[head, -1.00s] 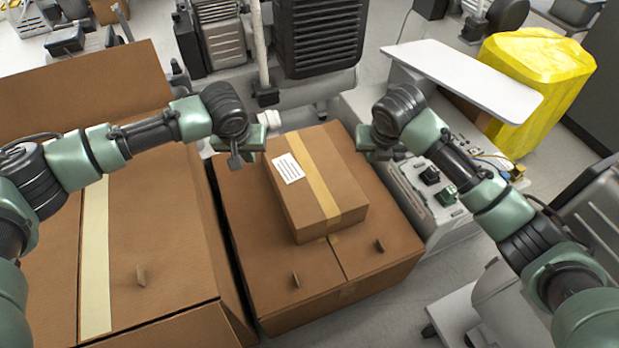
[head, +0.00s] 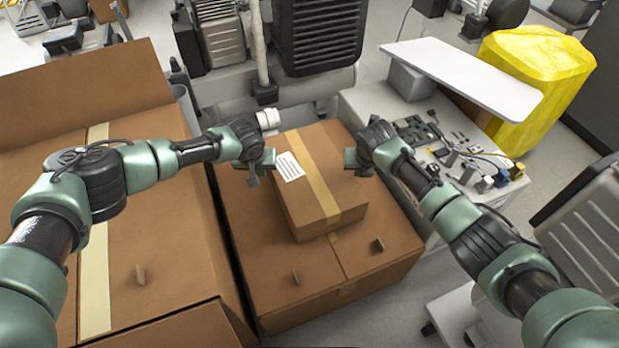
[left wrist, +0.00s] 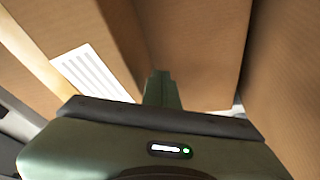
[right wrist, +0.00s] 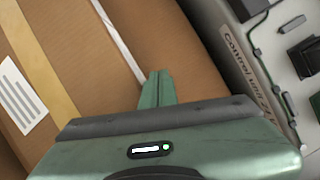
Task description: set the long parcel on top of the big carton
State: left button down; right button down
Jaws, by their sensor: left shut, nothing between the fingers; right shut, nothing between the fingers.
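The long parcel (head: 321,190) is a brown box with a tan tape strip and a white label. It lies flat on a brown carton (head: 358,262) in the middle; a larger brown carton (head: 150,230) with a raised flap stands to the left. My left gripper (head: 262,162) is shut and empty by the parcel's left side, near the label. My right gripper (head: 353,160) is shut and empty by its far right side. Their closed fingers show in the left wrist view (left wrist: 162,88) and right wrist view (right wrist: 157,88). I cannot tell whether either touches the parcel.
A bench (head: 415,108) with circuit boards and cables stands close on the right, below a white panel (head: 462,78). A yellow-wrapped object (head: 535,85) is behind it. A grey compressor (head: 318,40) stands behind the middle carton. A narrow gap separates the two cartons.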

pick_arm(q)
jog(key=shift+d+r, duration=0.1)
jog(key=shift+d, duration=0.2)
pick_arm(e)
jog(key=shift+a, duration=0.25)
pick_arm(q)
jog(key=shift+d, duration=0.1)
pick_arm(e)
jog(key=shift+a, duration=0.15)
